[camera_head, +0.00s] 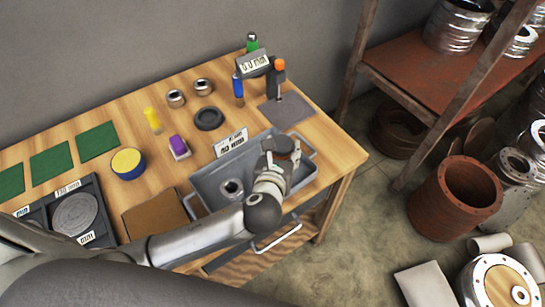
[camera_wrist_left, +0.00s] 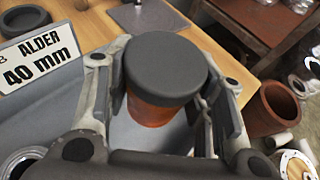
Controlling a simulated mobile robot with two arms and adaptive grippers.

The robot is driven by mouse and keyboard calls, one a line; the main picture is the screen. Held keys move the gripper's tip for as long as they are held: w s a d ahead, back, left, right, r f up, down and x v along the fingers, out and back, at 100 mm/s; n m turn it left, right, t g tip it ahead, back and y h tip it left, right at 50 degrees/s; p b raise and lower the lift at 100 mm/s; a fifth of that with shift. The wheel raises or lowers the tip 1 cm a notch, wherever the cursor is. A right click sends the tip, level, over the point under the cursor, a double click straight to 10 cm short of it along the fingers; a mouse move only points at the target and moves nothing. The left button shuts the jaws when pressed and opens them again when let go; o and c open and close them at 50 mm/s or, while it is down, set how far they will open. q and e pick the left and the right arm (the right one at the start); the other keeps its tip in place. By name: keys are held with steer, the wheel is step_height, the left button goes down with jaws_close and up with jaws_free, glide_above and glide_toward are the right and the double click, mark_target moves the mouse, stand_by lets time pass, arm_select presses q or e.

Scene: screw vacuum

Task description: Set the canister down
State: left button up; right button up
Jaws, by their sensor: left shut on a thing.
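The canister, orange with a dark grey lid, is upright between the fingers of my left gripper in the left wrist view (camera_wrist_left: 162,75). In the head view the canister (camera_head: 283,144) is over the right part of the grey tray (camera_head: 205,185). My left gripper (camera_head: 284,160) is shut on it; it also shows in the left wrist view (camera_wrist_left: 165,110). The canister's lower part is hidden by the gripper, so I cannot tell whether its base touches the tray floor. My right gripper is not in view.
A metal ring part (camera_head: 232,188) sits in the tray's left part. A label card (camera_head: 230,142) reading "ALDER 40 mm" stands at the tray's back edge. A black ring (camera_head: 208,118), purple block (camera_head: 179,146) and blue-yellow tin (camera_head: 128,163) stand on the wooden table (camera_head: 185,125).

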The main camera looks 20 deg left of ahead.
mark_target(274, 156)
arm_select(q)
steer(key=shift+w+a+f, duration=0.3)
steer(key=shift+a+f, duration=0.05)
steer(key=shift+f, duration=0.2)
steer(key=shift+w+a+f, duration=0.3)
steer(key=shift+a+f, duration=0.05)
steer(key=shift+f, duration=0.2)
steer(key=shift+w+a+f, duration=0.1)
steer(key=shift+a+f, duration=0.05)
steer(key=shift+f, duration=0.1)
steer(key=f, duration=0.3)
steer(key=shift+w+a, duration=0.25)
steer(key=shift+a, duration=0.15)
steer(key=shift+f, duration=0.5)
steer(key=shift+d, duration=0.1)
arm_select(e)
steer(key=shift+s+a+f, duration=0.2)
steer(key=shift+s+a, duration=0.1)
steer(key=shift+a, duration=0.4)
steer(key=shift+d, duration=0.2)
arm_select(q)
steer(key=o, duration=1)
steer(key=shift+f, duration=0.1)
steer(key=shift+o, duration=0.2)
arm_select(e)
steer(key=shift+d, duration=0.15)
